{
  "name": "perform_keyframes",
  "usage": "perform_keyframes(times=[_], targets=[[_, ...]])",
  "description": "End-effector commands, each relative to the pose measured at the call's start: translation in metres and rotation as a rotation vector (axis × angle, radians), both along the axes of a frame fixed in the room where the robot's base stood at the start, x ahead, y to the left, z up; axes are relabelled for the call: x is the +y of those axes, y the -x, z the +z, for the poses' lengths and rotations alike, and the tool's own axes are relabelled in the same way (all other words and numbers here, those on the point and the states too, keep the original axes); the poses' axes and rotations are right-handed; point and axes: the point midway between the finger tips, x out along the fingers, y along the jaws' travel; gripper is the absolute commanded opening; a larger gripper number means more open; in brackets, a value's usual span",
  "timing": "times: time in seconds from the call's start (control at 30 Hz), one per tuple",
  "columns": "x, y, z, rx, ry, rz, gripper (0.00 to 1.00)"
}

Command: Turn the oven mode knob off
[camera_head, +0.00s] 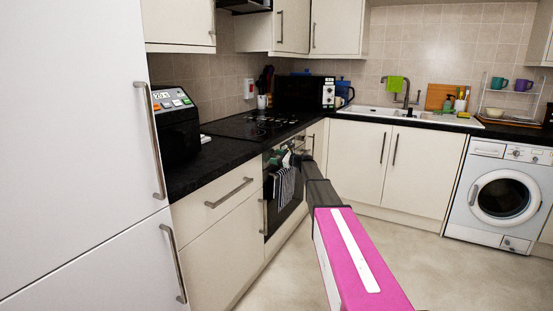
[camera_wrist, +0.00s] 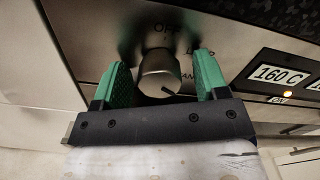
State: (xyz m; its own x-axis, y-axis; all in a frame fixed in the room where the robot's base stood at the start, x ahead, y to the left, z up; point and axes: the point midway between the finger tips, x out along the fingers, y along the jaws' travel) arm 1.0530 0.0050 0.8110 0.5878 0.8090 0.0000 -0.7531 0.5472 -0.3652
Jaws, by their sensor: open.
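The oven mode knob (camera_wrist: 158,74) is a round metal knob on the oven's steel panel in the wrist view. A dark mark shows on its lower right, and lettering around it is partly hidden. My gripper (camera_wrist: 158,82) is open, with one green finger on each side of the knob. I cannot tell whether either finger touches it. In the head view, my gripper (camera_head: 292,158) is small beside the oven front (camera_head: 285,192), below the counter edge, and the knob cannot be made out there.
A striped towel (camera_head: 284,184) hangs on the oven door. The black worktop (camera_head: 215,160) is above the oven. Open floor (camera_head: 400,250) lies to the right.

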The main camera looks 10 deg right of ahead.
Motion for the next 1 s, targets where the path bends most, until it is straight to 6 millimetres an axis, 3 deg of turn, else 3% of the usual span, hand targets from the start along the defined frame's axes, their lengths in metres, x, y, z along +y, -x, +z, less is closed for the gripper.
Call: perform_keyframes(times=[0.17, 0.33, 0.67, 1.0], targets=[[0.0001, 0.0002, 0.0, 0.0, 0.0, 0.0, 0.67], [0.0, 0.0002, 0.0, 0.0, 0.0, 0.0, 0.17], [0.0001, 0.0004, -0.0001, -0.022, 0.016, 0.001, 0.18], [0.0003, 0.0007, -0.0004, -0.183, 0.133, 0.001, 0.18]])
